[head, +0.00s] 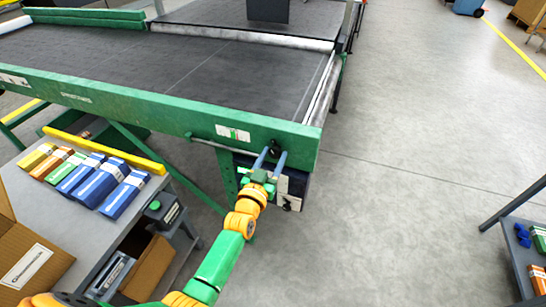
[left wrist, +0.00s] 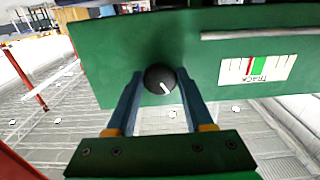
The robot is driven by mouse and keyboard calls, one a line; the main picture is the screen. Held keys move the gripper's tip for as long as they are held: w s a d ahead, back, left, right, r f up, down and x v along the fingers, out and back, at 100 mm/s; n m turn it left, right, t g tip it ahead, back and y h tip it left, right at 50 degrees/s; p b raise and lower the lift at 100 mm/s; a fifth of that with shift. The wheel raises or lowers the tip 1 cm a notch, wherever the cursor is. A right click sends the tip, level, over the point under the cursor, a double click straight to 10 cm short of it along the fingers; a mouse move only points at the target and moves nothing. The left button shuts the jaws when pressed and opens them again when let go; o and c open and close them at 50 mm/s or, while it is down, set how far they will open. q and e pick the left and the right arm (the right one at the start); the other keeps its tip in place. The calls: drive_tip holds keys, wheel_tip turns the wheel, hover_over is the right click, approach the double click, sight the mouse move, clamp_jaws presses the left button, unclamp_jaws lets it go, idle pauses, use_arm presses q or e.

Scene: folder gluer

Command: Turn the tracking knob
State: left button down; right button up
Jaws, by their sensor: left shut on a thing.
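The tracking knob (left wrist: 158,78) is a round black knob with a white pointer mark on the green end plate of the conveyor frame. The mark points down and to the right in the left wrist view. My left gripper (head: 270,157) reaches up to the knob in the head view, its two blue fingers on either side of it. The left gripper (left wrist: 160,85) is shut on the knob, which sits between the fingertips. In the head view the knob (head: 275,146) is small and partly hidden by the fingers. My right gripper is out of view.
A white label with red and green bands (left wrist: 257,69) sits beside the knob, below a metal rod (left wrist: 255,35). The dark conveyor belt (head: 170,55) stretches behind. A bench (head: 85,225) with several coloured cartons stands at left. The floor (head: 420,120) at right is open.

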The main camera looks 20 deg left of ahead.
use_arm(q)
drive_tip(key=shift+n, duration=3.1)
drive_tip(key=shift+c, duration=1.6)
unclamp_jaws()
drive_tip(key=s+p, duration=0.1)
drive_tip(key=s, duration=0.6)
drive_tip(key=shift+a, duration=0.1)
